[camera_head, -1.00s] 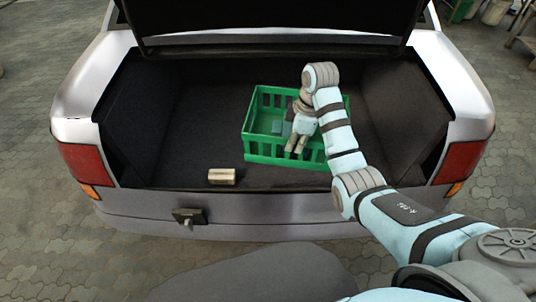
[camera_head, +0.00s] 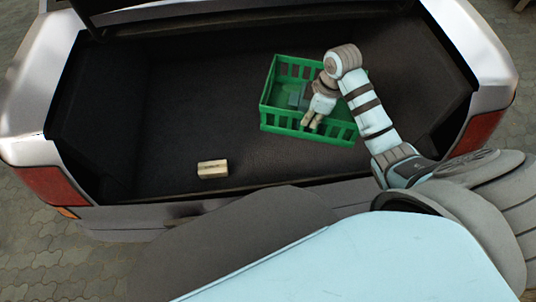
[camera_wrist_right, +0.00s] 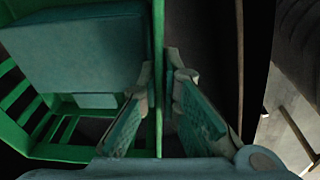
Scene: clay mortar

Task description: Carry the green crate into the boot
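The green crate (camera_head: 284,122) is inside the car boot (camera_head: 185,110), on its right side. Whether its base touches the boot floor is hard to tell. My right gripper (camera_head: 312,124) reaches over the crate to its near wall. In the right wrist view its fingers (camera_wrist_right: 160,75) are shut on the upright green crate wall (camera_wrist_right: 159,30), one on each side. A blue-grey box (camera_wrist_right: 80,50) lies in the crate; it shows only partly in the head view (camera_head: 298,95). My left gripper is not in view.
A small beige block (camera_head: 212,169) lies on the boot floor near the sill, left of the crate. The boot's left and middle floor is otherwise clear. The raised lid (camera_head: 250,8) hangs over the back.

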